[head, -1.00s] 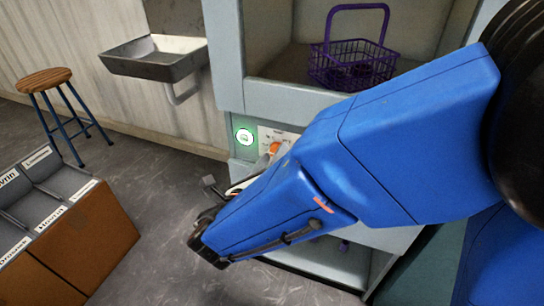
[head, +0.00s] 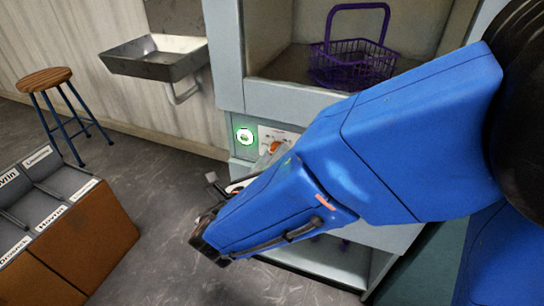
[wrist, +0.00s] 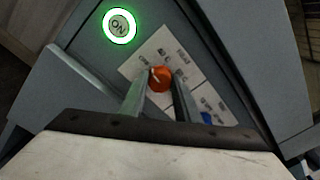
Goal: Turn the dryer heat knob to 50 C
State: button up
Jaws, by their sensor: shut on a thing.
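The orange heat knob (wrist: 161,79) sits on a white label plate on the dryer's grey front. A pale pointer mark shows on the knob's left side in the wrist view. In the head view, the knob (head: 274,147) shows just beyond my blue arm, which hides most of my gripper and the lower part of the panel.
A green-ringed ON button (wrist: 119,26) glows beside the label plate. A blue part (wrist: 207,118) shows lower on the panel. A purple basket (head: 352,64) stands in the bay above. A stool (head: 46,80), a sink (head: 155,57) and labelled bins (head: 85,225) are at the left.

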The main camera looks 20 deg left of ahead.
jog(key=m, duration=0.6)
jog(key=shift+m, duration=0.3)
jog(key=m, duration=0.7)
jog(key=m+y, duration=0.1)
jog(key=m, duration=0.3)
jog(key=shift+d, duration=0.25)
jog(key=shift+m, duration=2.2)
jog(key=shift+f, duration=0.1)
jog(key=o, duration=1.1)
jog(key=shift+c, duration=0.2)
jog(key=shift+s, duration=0.1)
